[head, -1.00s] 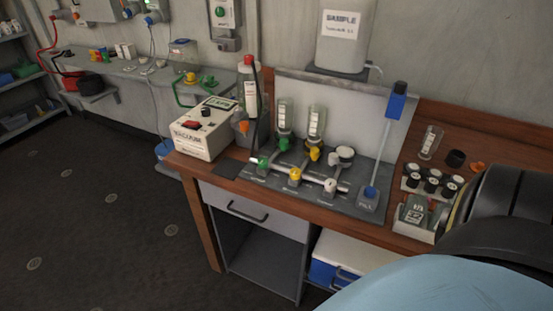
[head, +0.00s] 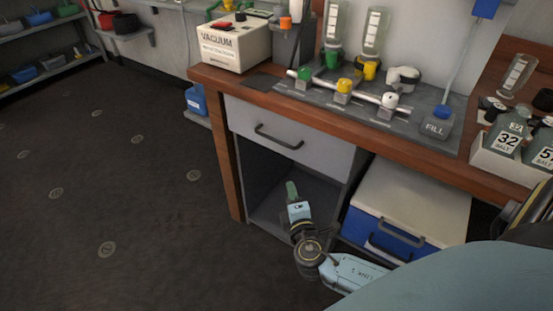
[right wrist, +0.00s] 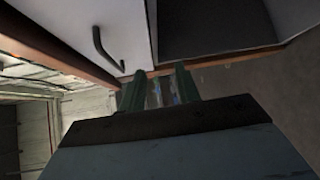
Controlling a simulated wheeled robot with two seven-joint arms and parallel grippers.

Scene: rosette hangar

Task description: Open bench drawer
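The bench drawer (head: 318,150) is a grey front under the wooden bench top, and it looks shut. Its dark bar handle (head: 278,139) runs across the front. In the right wrist view the handle (right wrist: 103,48) is at upper left, beyond and to the left of the fingers. My right gripper (head: 291,188) is below the drawer, in front of the open shelf space, apart from the handle. In the right wrist view its two green fingers (right wrist: 160,85) are apart with nothing seen held between them. My left gripper is not in view.
A white-lidded blue cooler (head: 405,210) stands under the bench, right of the shelf space. The bench top carries a vacuum box (head: 235,43), a valve manifold (head: 345,93) and bottles in a tray (head: 510,164). The dark floor (head: 110,190) at left is clear.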

